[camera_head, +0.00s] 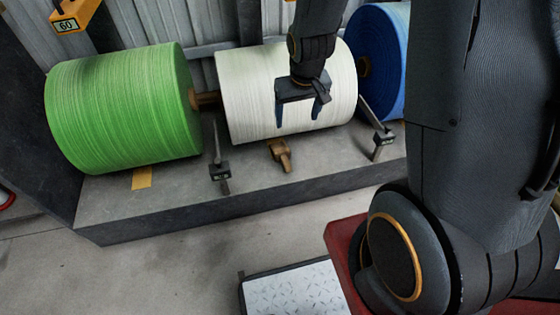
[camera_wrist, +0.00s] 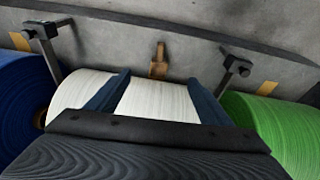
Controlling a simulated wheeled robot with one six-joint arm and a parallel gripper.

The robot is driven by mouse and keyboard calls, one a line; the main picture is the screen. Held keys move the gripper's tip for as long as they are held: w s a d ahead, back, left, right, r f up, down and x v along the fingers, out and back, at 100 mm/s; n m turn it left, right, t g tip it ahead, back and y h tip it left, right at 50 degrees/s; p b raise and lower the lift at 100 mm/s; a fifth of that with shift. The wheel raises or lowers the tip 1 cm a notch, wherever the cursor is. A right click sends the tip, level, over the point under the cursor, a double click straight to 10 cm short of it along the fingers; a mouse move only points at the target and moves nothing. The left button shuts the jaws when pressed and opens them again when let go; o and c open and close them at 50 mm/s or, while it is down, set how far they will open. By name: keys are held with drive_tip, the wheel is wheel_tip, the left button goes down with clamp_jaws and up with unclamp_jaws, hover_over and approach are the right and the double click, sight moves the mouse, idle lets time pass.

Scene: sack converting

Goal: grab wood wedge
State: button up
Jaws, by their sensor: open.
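The wood wedge (camera_head: 280,155) is a small brown block with a narrower handle-like part. It lies on the grey ledge in front of the white roll, and it also shows in the wrist view (camera_wrist: 159,62) at the upper middle. My gripper (camera_head: 301,118) is open and empty, with its two dark blue fingers apart. In the head view it hangs in front of the white roll, above and slightly right of the wedge. In the wrist view the fingers (camera_wrist: 163,88) point towards the wedge, which lies beyond their tips.
The white roll (camera_head: 245,95) stands between a green roll (camera_head: 120,105) and a blue roll (camera_head: 385,50). Black metal stops (camera_head: 219,170) (camera_head: 382,140) stand on the grey ledge (camera_head: 200,200) on either side of the wedge. A yellow tape mark (camera_head: 142,178) lies at left.

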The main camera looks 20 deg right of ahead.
drive_tip(key=t+b, duration=0.2)
drive_tip(key=b, duration=1.1)
approach(282, 150)
drive_tip(key=shift+w+f+y, duration=0.15)
drive_tip(key=shift+w+f, duration=0.15)
drive_tip(key=shift+f, duration=0.25)
drive_tip(key=shift+w+f+y, duration=0.15)
drive_tip(key=shift+w+f, duration=0.1)
drive_tip(key=shift+f, duration=0.3)
drive_tip(key=shift+b+x, duration=2.25)
drive_tip(key=shift+x, duration=1.65)
drive_tip(key=shift+s+d, duration=0.15)
drive_tip(key=c, duration=1.2)
drive_tip(key=shift+c, duration=0.5)
drive_tip(key=shift+r, duration=0.15)
